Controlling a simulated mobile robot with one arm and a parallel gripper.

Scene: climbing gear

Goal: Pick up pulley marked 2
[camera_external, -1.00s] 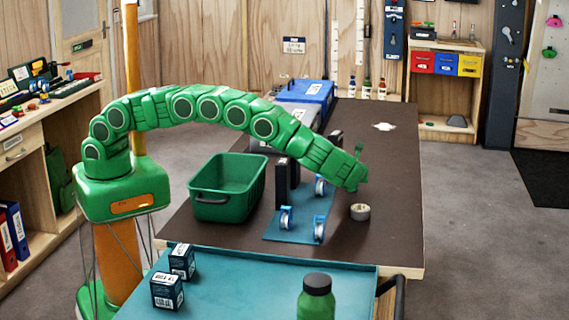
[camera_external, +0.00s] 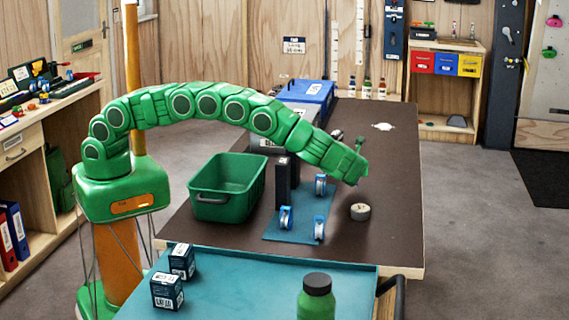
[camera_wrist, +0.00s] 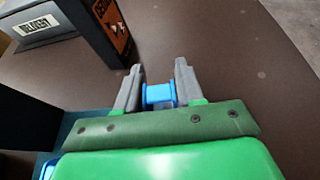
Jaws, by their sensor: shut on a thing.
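My gripper (camera_wrist: 158,90) has its two grey fingers closed on the sides of a blue pulley (camera_wrist: 159,94), seen in the wrist view. No number is readable on it. In the outside view my gripper is above the right part of the dark table, and the arm hides its fingertips and what they hold. Three blue and white pulleys show there by the teal mat (camera_external: 275,232): one at the back (camera_external: 320,185), one at front left (camera_external: 286,218) and one at front right (camera_external: 319,228). I cannot read their marks.
A tall dark block (camera_external: 283,185) stands at the mat's left, and a green bin (camera_external: 228,190) is left of it. A tape roll (camera_external: 360,212) lies right of the mat. In the wrist view a dark box with an orange label (camera_wrist: 108,22) stands close to the left finger.

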